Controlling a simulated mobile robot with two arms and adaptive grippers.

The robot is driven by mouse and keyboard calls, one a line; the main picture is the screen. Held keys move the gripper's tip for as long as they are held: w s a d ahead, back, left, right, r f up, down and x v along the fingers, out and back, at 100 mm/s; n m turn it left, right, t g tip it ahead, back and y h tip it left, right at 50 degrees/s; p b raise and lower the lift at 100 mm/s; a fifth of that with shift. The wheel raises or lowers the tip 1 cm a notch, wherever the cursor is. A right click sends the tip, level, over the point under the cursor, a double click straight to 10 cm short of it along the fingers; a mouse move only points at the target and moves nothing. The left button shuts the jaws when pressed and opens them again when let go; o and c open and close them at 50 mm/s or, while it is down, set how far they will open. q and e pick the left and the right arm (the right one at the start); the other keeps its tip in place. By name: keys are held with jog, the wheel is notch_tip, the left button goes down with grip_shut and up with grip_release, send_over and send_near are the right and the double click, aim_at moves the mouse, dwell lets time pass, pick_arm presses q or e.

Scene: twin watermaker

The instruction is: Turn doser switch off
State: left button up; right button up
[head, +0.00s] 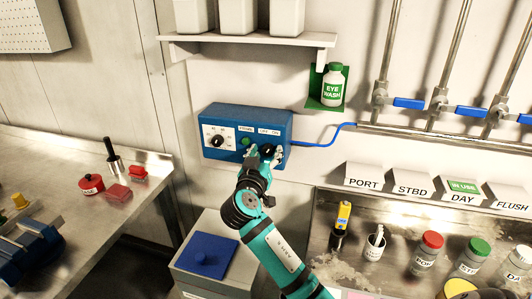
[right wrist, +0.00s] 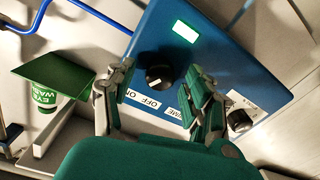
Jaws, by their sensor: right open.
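The blue doser box (head: 225,116) is on the wall below the shelf. Its black switch knob (right wrist: 159,77) shows in the right wrist view, with a small white pointer mark towards the OFF and ON labels (right wrist: 144,99); I cannot tell which one it marks. My right gripper (head: 265,155) is at the right part of the box front, partly hiding the knob in the head view. In the right wrist view its fingers (right wrist: 162,88) are open on either side of the knob; contact is not clear. My left gripper is out of view.
Another dial (head: 218,142) and a green button (head: 246,141) are left of the switch. A blue cable (head: 325,141) leaves the box to the right. An eye wash bottle (head: 333,85) hangs above right. Bottles stand on the lower right bench (head: 330,203).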

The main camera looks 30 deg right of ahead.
jog(key=shift+c, duration=0.5)
grip_shut()
jog(key=shift+n, duration=0.4)
jog(key=shift+r+n+p, duration=0.1)
jog(key=shift+n+p, duration=0.5)
jog(key=shift+n, duration=0.4)
jog(key=n+p, duration=0.2)
jog(key=n, duration=0.1)
jog(key=shift+n, duration=0.3)
jog(key=n+p, duration=0.2)
jog(key=n, duration=0.1)
jog(key=shift+n, duration=0.4)
jog(key=shift+n+p, duration=0.55)
jog(key=shift+n, duration=0.25)
